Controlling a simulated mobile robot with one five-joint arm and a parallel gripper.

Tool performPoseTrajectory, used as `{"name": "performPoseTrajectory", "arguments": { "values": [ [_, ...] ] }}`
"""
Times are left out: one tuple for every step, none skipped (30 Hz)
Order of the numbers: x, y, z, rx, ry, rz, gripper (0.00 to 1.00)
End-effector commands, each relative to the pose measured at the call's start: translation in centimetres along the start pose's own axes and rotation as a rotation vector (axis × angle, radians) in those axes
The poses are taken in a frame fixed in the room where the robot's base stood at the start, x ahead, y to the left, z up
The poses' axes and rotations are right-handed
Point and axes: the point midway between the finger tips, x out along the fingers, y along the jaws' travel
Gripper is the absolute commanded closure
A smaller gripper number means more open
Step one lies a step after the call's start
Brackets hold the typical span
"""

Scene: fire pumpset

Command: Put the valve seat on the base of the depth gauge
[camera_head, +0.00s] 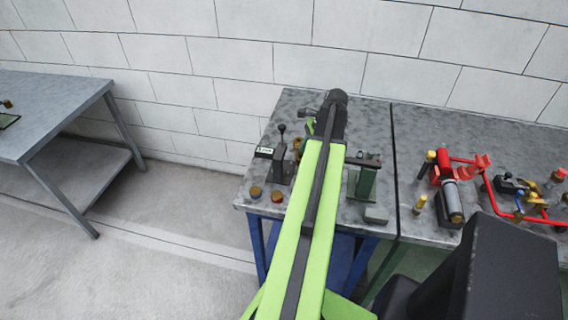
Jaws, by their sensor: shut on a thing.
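The depth gauge (271,154) appears to be the dark upright device with a small pale display and a knobbed lever, on the grey speckled bench left of my arm. My arm covers part of the area beside its base. My gripper (331,112) is at the dark far end of my green arm, over the bench and to the right of the gauge. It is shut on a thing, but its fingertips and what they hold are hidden. I cannot make out the valve seat for certain. A small brass-coloured bit (298,145) shows beside the arm, partly covered.
Two small round pieces, one brass-topped (255,191) and one reddish (277,196), stand at the bench's front left. A green stand (362,180) and grey block (376,214) are right of my arm. The wall is behind.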

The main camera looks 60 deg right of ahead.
Motion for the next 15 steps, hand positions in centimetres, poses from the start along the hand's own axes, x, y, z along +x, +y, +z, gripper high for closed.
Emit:
{"name": "performPoseTrajectory", "arguments": {
  "values": [
    [0.5, 0.1, 1.2, -0.003, 0.000, 0.000, 1.00],
    [0.7, 0.1, 1.6, -0.002, 0.000, 0.000, 1.00],
    [0.9, 0.1, 2.1, -0.001, 0.000, 0.000, 1.00],
    [1.0, 0.0, 2.4, -0.001, 0.000, 0.000, 1.00],
    [1.1, 0.0, 2.6, -0.001, 0.000, -0.001, 1.00],
    [1.1, 0.0, 2.7, 0.000, 0.000, -0.001, 1.00],
    [1.1, 0.0, 2.7, 0.001, 0.000, -0.001, 1.00],
    [1.1, -0.1, 2.7, 0.001, 0.000, -0.001, 1.00],
    [1.1, -0.1, 2.8, 0.001, 0.000, -0.001, 1.00],
    [1.2, -0.1, 2.9, 0.001, 0.000, -0.001, 1.00],
    [1.3, 0.0, 3.1, 0.001, 0.000, -0.001, 1.00],
    [1.4, 0.0, 3.5, 0.001, 0.000, 0.000, 1.00],
    [1.6, 0.1, 4.0, 0.000, 0.000, 0.000, 1.00],
    [1.9, 0.1, 4.5, -0.001, 0.000, 0.000, 1.00],
    [2.2, 0.1, 5.3, -0.002, 0.000, 0.000, 1.00]
  ]
}}
